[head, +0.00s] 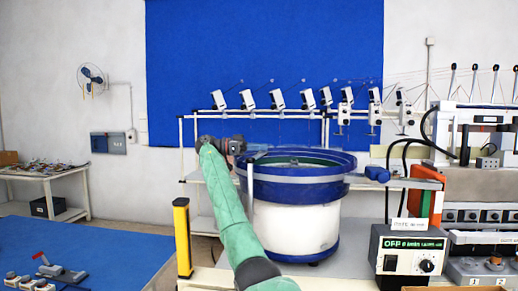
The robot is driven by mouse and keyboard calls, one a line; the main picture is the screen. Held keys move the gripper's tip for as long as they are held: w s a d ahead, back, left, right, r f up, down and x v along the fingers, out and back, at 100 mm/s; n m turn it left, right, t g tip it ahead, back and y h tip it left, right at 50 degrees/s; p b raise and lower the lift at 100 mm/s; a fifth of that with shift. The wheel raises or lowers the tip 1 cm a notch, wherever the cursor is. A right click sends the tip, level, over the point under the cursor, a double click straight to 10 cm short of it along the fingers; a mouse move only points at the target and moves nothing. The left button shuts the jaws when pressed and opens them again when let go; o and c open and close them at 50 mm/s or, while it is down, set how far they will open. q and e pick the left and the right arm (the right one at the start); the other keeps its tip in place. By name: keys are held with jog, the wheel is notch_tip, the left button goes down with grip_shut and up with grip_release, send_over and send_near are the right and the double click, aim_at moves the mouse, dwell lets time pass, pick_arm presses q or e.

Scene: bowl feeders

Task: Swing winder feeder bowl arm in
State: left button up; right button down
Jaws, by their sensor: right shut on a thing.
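The feeder bowl (302,190) is blue with a green inside and stands on a white round base (295,228) in the middle of the head view. My right arm, in a green sleeve, reaches up from the bottom to the bowl's left side. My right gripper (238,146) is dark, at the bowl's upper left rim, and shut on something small. This seems to be the feeder bowl arm, but the gripper hides most of it and I cannot make out its shape. My left gripper is not in view.
White rails carry several small white units (278,99) behind the bowl. A blue-topped table (100,250) is at lower left.

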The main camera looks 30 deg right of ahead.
jog(key=shift+f, duration=0.25)
jog(key=c, duration=1.2)
grip_release()
jog(key=shift+w, duration=0.1)
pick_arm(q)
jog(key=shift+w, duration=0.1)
pick_arm(e)
jog(key=shift+r, duration=0.1)
jog(key=shift+w+a, duration=0.1)
jog(key=shift+a, duration=0.1)
jog(key=b+v, duration=0.2)
jog(key=v, duration=0.3)
jog(key=shift+w+a, duration=0.15)
jog(key=shift+a, duration=0.1)
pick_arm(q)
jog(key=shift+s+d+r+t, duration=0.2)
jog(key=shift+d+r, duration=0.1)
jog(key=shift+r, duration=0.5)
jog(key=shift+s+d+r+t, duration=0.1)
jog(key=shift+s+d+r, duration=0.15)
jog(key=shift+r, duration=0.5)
pick_arm(e)
jog(key=shift+v, duration=0.85)
